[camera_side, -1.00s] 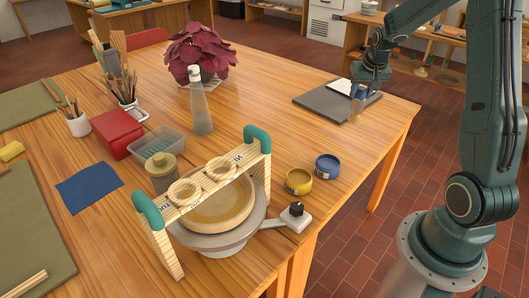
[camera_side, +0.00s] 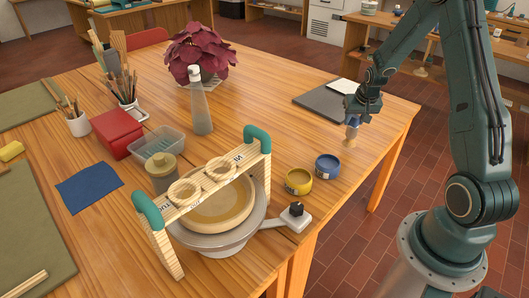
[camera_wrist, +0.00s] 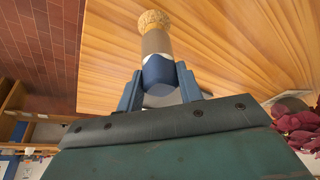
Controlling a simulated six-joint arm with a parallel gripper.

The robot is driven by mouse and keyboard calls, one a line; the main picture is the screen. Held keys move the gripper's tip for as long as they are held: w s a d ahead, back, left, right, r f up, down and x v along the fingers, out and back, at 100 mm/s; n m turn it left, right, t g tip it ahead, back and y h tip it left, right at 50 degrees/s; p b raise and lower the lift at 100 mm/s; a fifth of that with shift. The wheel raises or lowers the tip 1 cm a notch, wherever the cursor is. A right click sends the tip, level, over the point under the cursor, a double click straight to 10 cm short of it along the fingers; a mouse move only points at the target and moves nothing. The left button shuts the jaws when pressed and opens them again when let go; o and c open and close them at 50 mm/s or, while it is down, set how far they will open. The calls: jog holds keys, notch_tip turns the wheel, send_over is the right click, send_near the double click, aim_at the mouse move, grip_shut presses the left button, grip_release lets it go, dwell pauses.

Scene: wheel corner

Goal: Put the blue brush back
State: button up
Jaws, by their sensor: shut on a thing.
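My gripper (camera_side: 355,114) is shut on the blue brush (camera_side: 352,133) above the table's right part. In the wrist view the brush (camera_wrist: 157,45) shows a blue part between the two fingers, then a pale band, a grey-brown section and a rough tan end pointing away from my gripper. In the side view it hangs roughly upright, tan end down; I cannot tell if it touches the table. A blue round pot (camera_side: 327,167) and a yellow round pot (camera_side: 299,182) stand on the table, nearer the camera.
A wooden bridge with two rings (camera_side: 203,180) and green ends stands over the potter's wheel (camera_side: 240,232). A dark board (camera_side: 318,99) lies behind my gripper. A bottle (camera_side: 201,110) and a red-leaved plant (camera_side: 200,52) stand further left. The table between brush and pots is clear.

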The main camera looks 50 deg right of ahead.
aim_at(353, 126)
jog(key=shift+f, duration=1.55)
jog(key=shift+f, duration=0.15)
jog(key=o, duration=1.1)
jog(key=shift+c, duration=0.2)
jog(key=shift+s+a+r, duration=0.1)
jog(key=shift+r, duration=0.65)
jog(key=v, duration=1.1)
jog(key=shift+f, duration=0.1)
jog(key=shift+a, duration=0.1)
